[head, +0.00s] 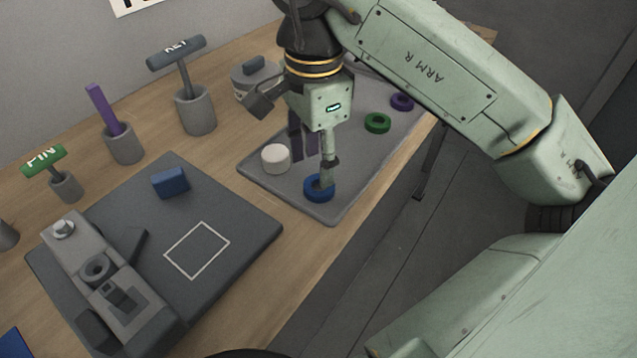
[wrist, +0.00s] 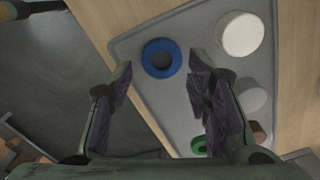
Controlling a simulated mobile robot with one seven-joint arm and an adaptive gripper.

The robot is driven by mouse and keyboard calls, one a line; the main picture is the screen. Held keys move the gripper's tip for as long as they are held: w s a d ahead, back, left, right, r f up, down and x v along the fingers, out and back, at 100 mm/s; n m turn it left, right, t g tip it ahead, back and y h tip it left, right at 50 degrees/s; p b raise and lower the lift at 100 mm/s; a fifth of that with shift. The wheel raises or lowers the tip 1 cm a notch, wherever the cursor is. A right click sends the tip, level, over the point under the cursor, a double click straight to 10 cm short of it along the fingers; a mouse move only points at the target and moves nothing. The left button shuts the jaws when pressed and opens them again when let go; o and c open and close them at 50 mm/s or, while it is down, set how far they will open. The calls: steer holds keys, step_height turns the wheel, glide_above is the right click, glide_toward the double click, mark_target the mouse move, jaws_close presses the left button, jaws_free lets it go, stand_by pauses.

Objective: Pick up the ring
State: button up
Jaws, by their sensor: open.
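A blue ring (head: 309,190) lies flat near the front corner of a grey tray (head: 340,210). A green ring (head: 378,123) and a purple ring (head: 402,102) lie farther back on the same tray. My gripper (head: 314,166) is open and points down over the tray by the blue ring, and one finger covers part of that ring in the head view. In the wrist view the blue ring (wrist: 147,58) shows just beyond the gap between the open fingertips (wrist: 159,78). Nothing is held. The green ring (wrist: 199,149) is partly hidden by the right finger there.
A white cylinder (head: 275,158) stands on the tray, left of my gripper. A dark mat (head: 235,240) with a grey fixture (head: 110,285) and a blue block (head: 170,182) lies to the left. Several holders with tools (head: 195,110) stand behind. The table edge runs close to the tray.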

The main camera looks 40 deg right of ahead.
mark_target(317, 179)
steer(key=shift+w+d+f+p, duration=0.15)
steer(key=shift+f+p, duration=0.65)
steer(key=shift+f, duration=1.8)
steer(key=c, duration=0.8)
